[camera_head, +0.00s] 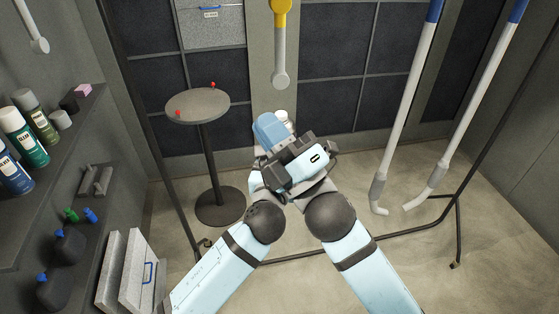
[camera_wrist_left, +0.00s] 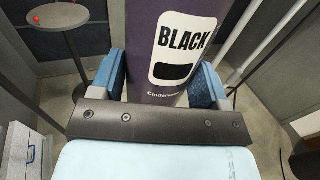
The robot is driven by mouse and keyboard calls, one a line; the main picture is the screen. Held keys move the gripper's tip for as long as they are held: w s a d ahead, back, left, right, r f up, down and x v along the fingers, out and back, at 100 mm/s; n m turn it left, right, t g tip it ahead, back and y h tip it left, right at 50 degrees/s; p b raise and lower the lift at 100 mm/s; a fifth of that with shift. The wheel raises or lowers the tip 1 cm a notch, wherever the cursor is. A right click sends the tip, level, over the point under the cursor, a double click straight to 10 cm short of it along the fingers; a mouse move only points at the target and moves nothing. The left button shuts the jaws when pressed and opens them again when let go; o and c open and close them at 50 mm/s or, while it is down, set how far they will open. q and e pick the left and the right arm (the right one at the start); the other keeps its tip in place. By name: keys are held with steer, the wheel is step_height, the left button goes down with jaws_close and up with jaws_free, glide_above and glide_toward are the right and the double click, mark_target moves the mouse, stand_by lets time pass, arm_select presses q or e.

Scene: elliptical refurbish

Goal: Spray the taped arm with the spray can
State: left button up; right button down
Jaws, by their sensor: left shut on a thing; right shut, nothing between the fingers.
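In the left wrist view a dark purple-grey spray can (camera_wrist_left: 145,45) with a white label reading BLACK stands between the two blue fingers of my left gripper (camera_wrist_left: 158,82). The gripper is shut on it; the can's top is out of frame. In the head view my arms meet near the middle. My right gripper (camera_head: 271,130) is shut and empty there and overlaps the left hand, which is mostly hidden. White arms hang behind: one with a yellow joint (camera_head: 281,40) and two with blue upper ends (camera_head: 405,110) (camera_head: 470,115). I cannot tell which is taped.
A round table (camera_head: 198,106) with two small red items stands left of centre. A left shelf holds several spray cans (camera_head: 24,135). Dark bottles (camera_head: 68,246) and grey cases (camera_head: 138,275) are below. A black frame's bar (camera_head: 400,233) crosses the floor.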

steer(key=s+a+r+n+g+h, duration=0.1)
steer(key=s+a+n+g, duration=0.3)
steer(key=a+n+g, duration=0.7)
steer(key=s+a+r+n+g+h, duration=0.15)
steer(key=s+a+n+g, duration=0.3)
steer(key=n+g, duration=1.15)
steer(key=w+d+f+t+h, duration=0.4)
steer(key=w+d+h, duration=0.1)
steer(key=w+h, duration=0.4)
steer(key=w+d+r+m+t+h, duration=0.3)
steer(key=w+d+r+t+h, duration=0.3)
steer(key=w+d, duration=0.6)
steer(key=shift+g, duration=0.4)
steer(key=shift+w+d+f, duration=0.1)
steer(key=shift+f, duration=1.2)
steer(key=shift+d+f, duration=0.1)
steer(key=shift+f, duration=1.2)
steer(key=shift+f, duration=0.2)
